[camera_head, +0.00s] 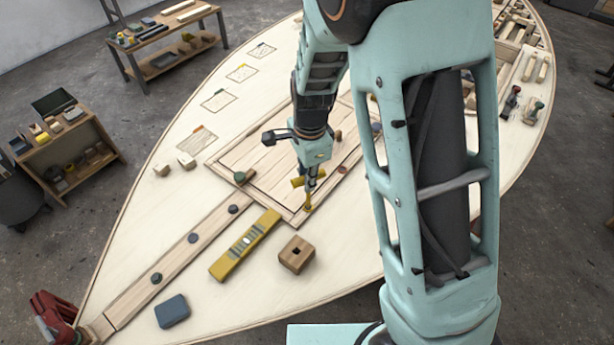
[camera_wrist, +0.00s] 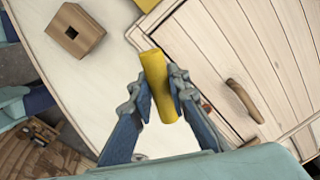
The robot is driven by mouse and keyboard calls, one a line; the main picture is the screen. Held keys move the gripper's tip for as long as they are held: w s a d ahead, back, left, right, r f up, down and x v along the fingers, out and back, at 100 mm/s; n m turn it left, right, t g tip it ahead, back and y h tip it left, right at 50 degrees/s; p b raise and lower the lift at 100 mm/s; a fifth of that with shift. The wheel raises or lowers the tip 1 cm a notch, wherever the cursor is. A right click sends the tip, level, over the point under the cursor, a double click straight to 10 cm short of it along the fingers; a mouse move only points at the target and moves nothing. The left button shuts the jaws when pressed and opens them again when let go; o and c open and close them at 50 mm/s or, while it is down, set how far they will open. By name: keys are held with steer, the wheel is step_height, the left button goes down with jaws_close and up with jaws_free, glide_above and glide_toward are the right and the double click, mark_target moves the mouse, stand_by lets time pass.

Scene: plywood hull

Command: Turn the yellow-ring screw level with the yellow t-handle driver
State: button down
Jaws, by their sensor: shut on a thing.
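My gripper (camera_head: 309,172) is shut on the yellow t-handle driver (camera_head: 297,182), above a corner of the plywood panel. In the wrist view, the driver's yellow handle (camera_wrist: 153,70) sits between the two fingers of my gripper (camera_wrist: 160,88). The driver's shaft points down toward the yellow-ring screw (camera_head: 308,208) at the panel's near corner. I cannot tell whether the tip is seated in the screw. The screw is hidden in the wrist view.
A wooden block with a square hole (camera_head: 297,254) and a yellow spirit level (camera_head: 245,245) lie near the panel. A green-topped knob (camera_head: 243,177) stands at its left corner. A blue-grey block (camera_head: 172,311) lies farther left. The pale hull deck (camera_head: 345,262) is clear near the block.

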steer(key=shift+r+p, duration=0.5)
steer(key=shift+r, duration=0.05)
steer(key=shift+f, duration=0.1)
